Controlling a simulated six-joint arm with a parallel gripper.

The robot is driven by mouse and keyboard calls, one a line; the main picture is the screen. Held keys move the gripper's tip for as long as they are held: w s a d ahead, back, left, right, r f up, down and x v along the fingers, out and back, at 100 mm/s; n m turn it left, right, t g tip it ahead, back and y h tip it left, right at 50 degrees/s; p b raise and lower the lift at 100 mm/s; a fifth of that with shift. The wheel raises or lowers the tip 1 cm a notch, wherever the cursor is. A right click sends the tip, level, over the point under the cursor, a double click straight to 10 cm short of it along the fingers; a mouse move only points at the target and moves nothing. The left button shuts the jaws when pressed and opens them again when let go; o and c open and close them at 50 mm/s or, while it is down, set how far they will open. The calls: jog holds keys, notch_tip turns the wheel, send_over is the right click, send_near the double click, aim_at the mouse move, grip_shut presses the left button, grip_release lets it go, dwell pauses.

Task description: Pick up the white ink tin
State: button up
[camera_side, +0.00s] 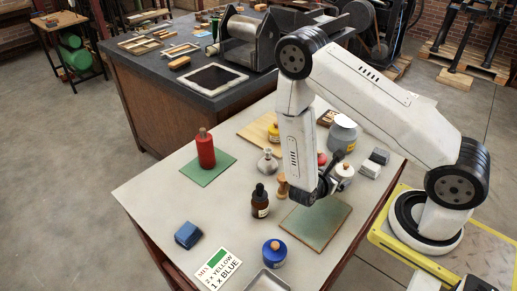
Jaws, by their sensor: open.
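The white ink tin (346,171) looks like a small pale pot with a brown stopper, standing on the pale table just right of my gripper. My gripper (322,190) is open and low over the table, at the upper edge of a green mat (316,224). The dark jaws overlap the tin's left side in this view, so part of the tin is hidden. I cannot tell whether they touch it. I see nothing held between the jaws.
A grey can (343,133) stands behind the tin, and grey blocks (370,168) lie to its right. A red bottle (206,150) stands farther left.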

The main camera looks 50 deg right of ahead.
aim_at(341, 172)
jog(key=shift+x, duration=1.05)
jog(key=shift+x, duration=2.6)
jog(key=shift+a, duration=0.1)
jog(key=c, duration=1.3)
jog(key=shift+c, duration=0.2)
jog(key=shift+r, duration=0.1)
jog(key=shift+r, duration=4.8)
